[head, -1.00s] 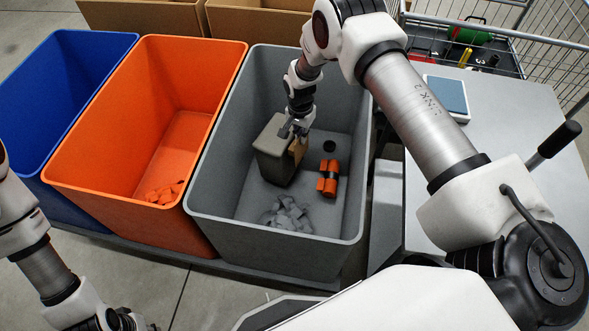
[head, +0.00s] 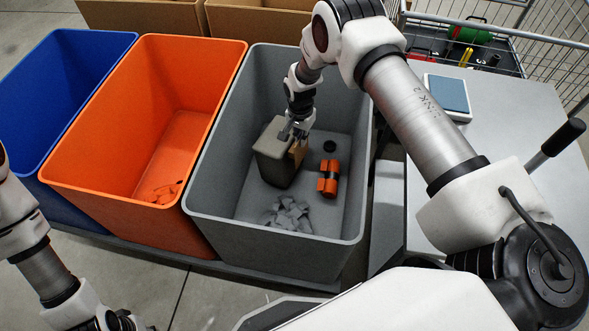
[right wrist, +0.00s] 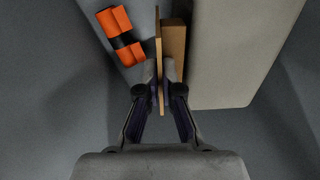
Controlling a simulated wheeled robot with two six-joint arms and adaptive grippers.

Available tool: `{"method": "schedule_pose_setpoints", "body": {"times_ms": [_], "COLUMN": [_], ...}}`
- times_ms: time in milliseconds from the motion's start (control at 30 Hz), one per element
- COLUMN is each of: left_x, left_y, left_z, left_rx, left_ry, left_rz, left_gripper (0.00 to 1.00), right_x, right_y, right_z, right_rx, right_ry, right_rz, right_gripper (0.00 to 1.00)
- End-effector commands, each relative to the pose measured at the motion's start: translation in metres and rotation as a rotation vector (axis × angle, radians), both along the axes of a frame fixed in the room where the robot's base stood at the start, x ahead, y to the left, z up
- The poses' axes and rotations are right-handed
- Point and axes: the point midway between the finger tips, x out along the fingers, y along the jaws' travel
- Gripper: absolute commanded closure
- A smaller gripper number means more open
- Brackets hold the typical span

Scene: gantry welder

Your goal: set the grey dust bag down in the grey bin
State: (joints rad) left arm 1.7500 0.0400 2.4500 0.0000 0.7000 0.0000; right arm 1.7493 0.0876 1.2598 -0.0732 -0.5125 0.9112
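The grey dust bag (head: 272,156) stands upright inside the grey bin (head: 205,170), toward its back left, with its base at or very near the bin floor. Its brown cardboard collar (head: 298,153) faces right. My right gripper (head: 297,132) reaches down into the bin. In the right wrist view the fingers (right wrist: 161,72) are closed on the thin cardboard plate (right wrist: 159,45) at the side of the bag (right wrist: 240,50). Whether the base touches the floor is hard to tell. My left arm shows at the lower left; its gripper is out of view.
In the grey bin lie an orange-and-black piece (head: 328,178), a small black disc (head: 329,146) and grey scraps (head: 288,214). An orange bin (head: 75,190) and a blue bin (head: 35,75) stand to the left. A grey table (head: 500,120) stands to the right.

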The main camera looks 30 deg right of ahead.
Motion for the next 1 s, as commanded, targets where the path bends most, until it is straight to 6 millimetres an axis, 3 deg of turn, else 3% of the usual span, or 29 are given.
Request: {"method": "schedule_pose_setpoints", "body": {"times_ms": [1000], "left_x": [0.0], "left_y": [0.0], "left_z": [-0.009], "left_rx": [0.0], "left_ry": [0.0], "left_rz": [0.0], "left_gripper": [0.75], "right_x": [0.001], "right_y": [0.0], "right_z": [-0.011], "right_rx": [0.0], "right_ry": [-0.002], "right_rz": [0.0], "right_gripper": [1.0]}}
